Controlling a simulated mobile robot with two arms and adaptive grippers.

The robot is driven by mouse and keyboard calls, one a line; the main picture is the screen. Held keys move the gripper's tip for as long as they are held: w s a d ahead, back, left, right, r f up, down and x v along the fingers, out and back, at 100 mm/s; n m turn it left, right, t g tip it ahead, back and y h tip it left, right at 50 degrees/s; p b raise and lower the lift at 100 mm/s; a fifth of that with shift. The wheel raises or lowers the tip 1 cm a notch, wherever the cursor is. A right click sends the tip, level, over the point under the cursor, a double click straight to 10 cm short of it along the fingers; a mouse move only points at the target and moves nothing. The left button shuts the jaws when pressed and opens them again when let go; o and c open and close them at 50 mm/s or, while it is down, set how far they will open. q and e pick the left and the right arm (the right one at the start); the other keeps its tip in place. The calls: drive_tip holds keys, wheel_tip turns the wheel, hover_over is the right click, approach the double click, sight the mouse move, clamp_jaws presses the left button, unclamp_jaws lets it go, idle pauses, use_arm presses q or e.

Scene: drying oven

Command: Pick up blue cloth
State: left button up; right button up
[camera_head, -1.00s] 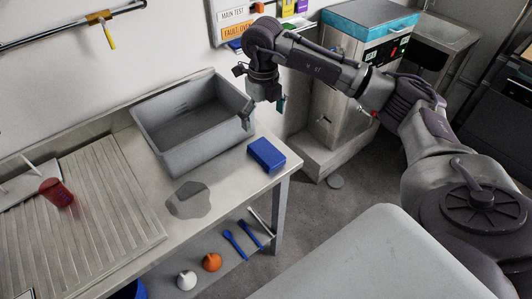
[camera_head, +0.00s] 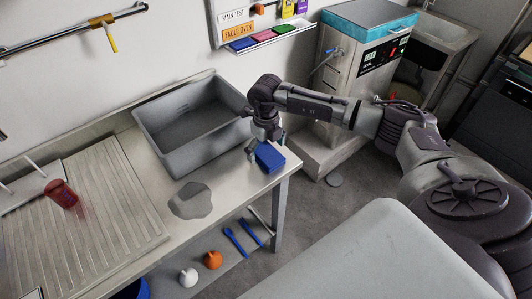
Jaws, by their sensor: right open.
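The blue cloth (camera_head: 270,158) looks like a folded, thick block and lies on the metal table near its right corner. My right gripper (camera_head: 265,144) points down right at the cloth, with its fingers open at the cloth's back edge. The wrist and fingers hide part of the cloth's far side. I cannot tell whether the fingers touch it. My left gripper is not in view.
A grey bin (camera_head: 180,165) stands on the table just left of the gripper. A dark wet patch (camera_head: 190,201) lies in front of it. A red cup (camera_head: 60,193) stands on the ribbed drainboard (camera_head: 95,215). The drying oven (camera_head: 345,75) stands behind my right arm.

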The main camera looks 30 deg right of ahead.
sight(266, 151)
drive_tip(key=shift+c, duration=0.3)
drive_tip(key=c, duration=1.2)
drive_tip(key=shift+o, duration=0.2)
drive_tip(key=shift+r, duration=0.15)
wheel_tip(266, 151, up, 4)
drive_tip(key=shift+b, duration=0.65)
drive_tip(key=s+d+r+b, duration=0.2)
drive_tip(key=s+d+r, duration=0.4)
drive_tip(key=s, duration=0.3)
drive_tip(key=shift+s+d+r, duration=0.2)
drive_tip(key=shift+s+r, duration=0.2)
